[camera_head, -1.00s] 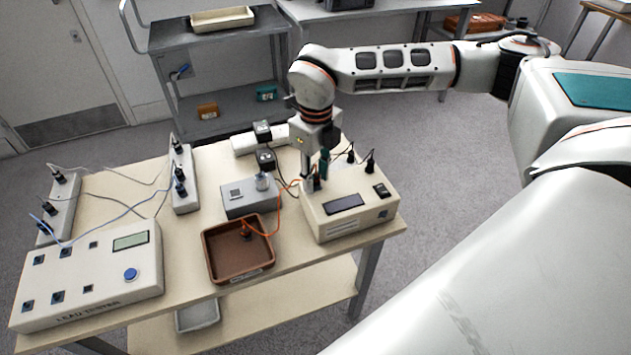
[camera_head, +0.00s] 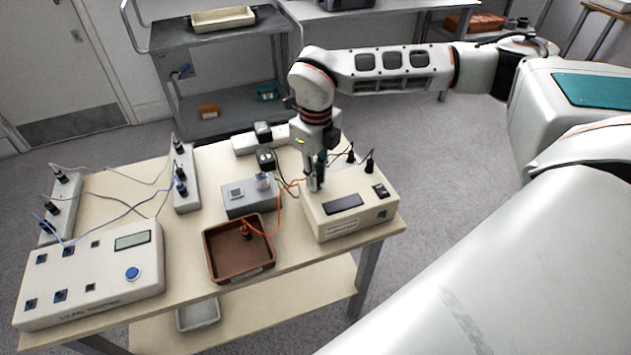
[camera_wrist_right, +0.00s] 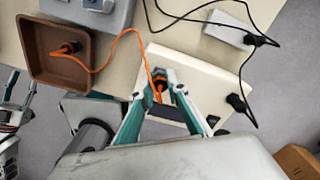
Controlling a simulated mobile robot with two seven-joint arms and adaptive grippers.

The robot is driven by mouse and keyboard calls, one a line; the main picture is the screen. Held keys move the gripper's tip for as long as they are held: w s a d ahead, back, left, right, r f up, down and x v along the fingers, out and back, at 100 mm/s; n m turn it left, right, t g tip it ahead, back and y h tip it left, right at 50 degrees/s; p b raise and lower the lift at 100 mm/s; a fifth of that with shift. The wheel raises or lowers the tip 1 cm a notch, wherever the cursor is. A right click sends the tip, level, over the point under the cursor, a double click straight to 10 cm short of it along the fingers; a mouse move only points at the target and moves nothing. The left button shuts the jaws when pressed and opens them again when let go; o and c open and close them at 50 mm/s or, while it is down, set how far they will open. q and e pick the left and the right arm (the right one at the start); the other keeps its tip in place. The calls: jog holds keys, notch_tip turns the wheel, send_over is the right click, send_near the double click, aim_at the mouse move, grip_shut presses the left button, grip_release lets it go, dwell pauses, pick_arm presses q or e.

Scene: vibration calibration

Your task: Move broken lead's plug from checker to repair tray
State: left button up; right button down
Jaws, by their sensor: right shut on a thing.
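My right gripper (camera_head: 315,184) is over the left part of the cream checker box (camera_head: 345,222). It is shut on the orange lead's plug (camera_wrist_right: 159,87), seen between the fingers in the right wrist view. Whether the plug is still seated in the checker is hidden. The orange lead (camera_head: 285,187) runs from there to the brown repair tray (camera_head: 211,262), where its other plug (camera_head: 247,232) lies. At the left edge of the right wrist view is what looks like part of my left gripper (camera_wrist_right: 18,100); its jaw state is unclear.
Black plugs with black leads (camera_head: 370,165) stand at the checker's back. A grey box (camera_head: 250,205) stands behind the tray. The lead tester (camera_head: 95,285) and white socket strips (camera_head: 185,190) are at the left. Bare table shows between tester and tray.

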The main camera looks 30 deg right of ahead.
jog(key=shift+n+p, duration=1.1)
jog(key=shift+n, duration=0.8)
jog(key=shift+n+p, duration=1.15)
jog(key=shift+n, duration=0.65)
jog(key=shift+n+p, duration=1.35)
jog(key=shift+n, duration=0.85)
jog(key=shift+s+n+p, duration=0.1)
jog(key=shift+n+p, duration=0.7)
jog(key=shift+n, duration=0.2)
dwell(0.5)
jog(key=shift+n+p, duration=0.5)
jog(key=shift+n, duration=0.1)
